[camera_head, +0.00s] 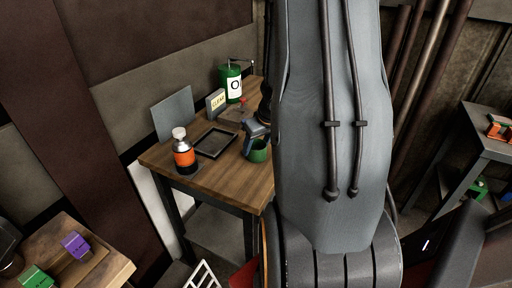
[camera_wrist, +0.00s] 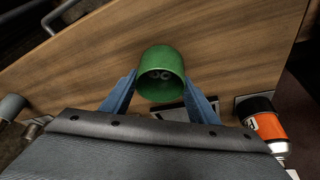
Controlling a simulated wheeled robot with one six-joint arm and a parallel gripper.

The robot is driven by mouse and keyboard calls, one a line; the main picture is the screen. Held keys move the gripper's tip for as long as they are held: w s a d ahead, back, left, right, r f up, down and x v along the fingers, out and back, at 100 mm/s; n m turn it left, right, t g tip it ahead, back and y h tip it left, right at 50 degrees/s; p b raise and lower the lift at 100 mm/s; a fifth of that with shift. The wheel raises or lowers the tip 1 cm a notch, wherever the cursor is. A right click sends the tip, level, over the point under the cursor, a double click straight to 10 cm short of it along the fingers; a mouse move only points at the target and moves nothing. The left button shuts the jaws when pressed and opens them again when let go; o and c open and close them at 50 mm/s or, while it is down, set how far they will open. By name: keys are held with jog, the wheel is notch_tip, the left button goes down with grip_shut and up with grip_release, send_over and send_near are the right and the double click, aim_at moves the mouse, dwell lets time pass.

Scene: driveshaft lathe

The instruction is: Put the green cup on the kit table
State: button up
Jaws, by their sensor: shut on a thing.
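The green cup (camera_head: 258,151) is at the front right part of a wooden table (camera_head: 232,184) in the head view. My gripper (camera_head: 257,131) reaches it from above and behind. In the wrist view, the blue fingers of my gripper (camera_wrist: 160,76) are shut on the sides of the green cup (camera_wrist: 161,62), whose opening faces the camera. Wood grain fills the view behind the cup. I cannot tell whether its base touches the tabletop. My grey arm hides the right end of the table.
A CLEAN sign (camera_head: 217,102) and a green bottle (camera_head: 231,83) stand at the back. Another table (camera_head: 88,270) with purple and green blocks is lower left.

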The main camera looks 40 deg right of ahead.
jog(key=shift+f, duration=0.1)
jog(key=o, duration=1.1)
jog(key=shift+o, duration=0.2)
jog(key=d+p+v, duration=0.1)
jog(key=p+v, duration=0.7)
jog(key=v, duration=0.4)
jog(key=w+a+r+h, duration=0.1)
jog(key=w+a+r, duration=0.3)
jog(key=a, duration=0.2)
jog(key=s+a+r+g, duration=0.1)
jog(key=s+a, duration=0.3)
jog(key=a, duration=0.7)
jog(key=s+a+r+n+g+y, duration=0.1)
jog(key=s+a, duration=0.4)
jog(key=a, duration=0.6)
jog(key=shift+a+r+y, duration=0.3)
jog(key=shift+a+r, duration=0.1)
jog(key=shift+r, duration=0.15)
